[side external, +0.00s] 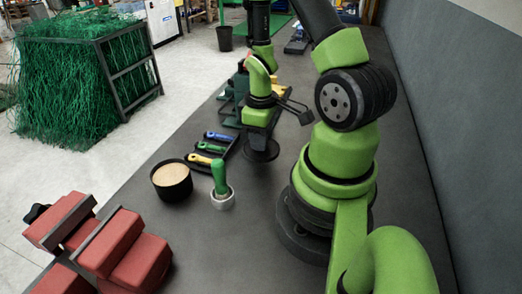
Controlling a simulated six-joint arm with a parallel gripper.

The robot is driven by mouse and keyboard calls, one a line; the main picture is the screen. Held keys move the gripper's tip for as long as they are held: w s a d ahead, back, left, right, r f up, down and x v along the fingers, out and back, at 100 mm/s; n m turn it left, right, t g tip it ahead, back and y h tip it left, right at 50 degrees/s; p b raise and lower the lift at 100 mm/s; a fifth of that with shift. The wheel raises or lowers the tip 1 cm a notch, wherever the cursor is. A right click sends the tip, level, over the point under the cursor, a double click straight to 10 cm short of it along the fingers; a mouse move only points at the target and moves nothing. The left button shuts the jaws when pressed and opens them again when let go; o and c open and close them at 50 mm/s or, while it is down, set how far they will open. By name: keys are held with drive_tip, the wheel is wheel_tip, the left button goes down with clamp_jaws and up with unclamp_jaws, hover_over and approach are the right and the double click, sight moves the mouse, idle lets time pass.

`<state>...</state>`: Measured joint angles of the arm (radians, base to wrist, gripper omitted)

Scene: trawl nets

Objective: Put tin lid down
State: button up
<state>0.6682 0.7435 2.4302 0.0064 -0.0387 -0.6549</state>
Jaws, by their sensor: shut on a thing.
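My gripper (258,134) points down over the grey bench, right of the tool rack. It is shut on the tin lid (262,154), a dark round disc held roughly flat below the fingers. The lid is at or close above the bench top; I cannot tell whether it touches. The fingertips are small and partly hidden against the dark lid. The open black tin (172,188) stands upright to the left and nearer the camera, with pale beige contents showing at its top.
A green-handled tool (219,176) stands in a small pale cup (222,201) beside the tin. A black rack holds tools with blue (219,136), green and yellow handles. Red padded blocks (115,245) lie at lower left. The bench is clear between cup and my base.

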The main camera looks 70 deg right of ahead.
drive_tip(key=shift+f, duration=1.9)
drive_tip(key=shift+f, duration=0.15)
drive_tip(key=o, duration=0.9)
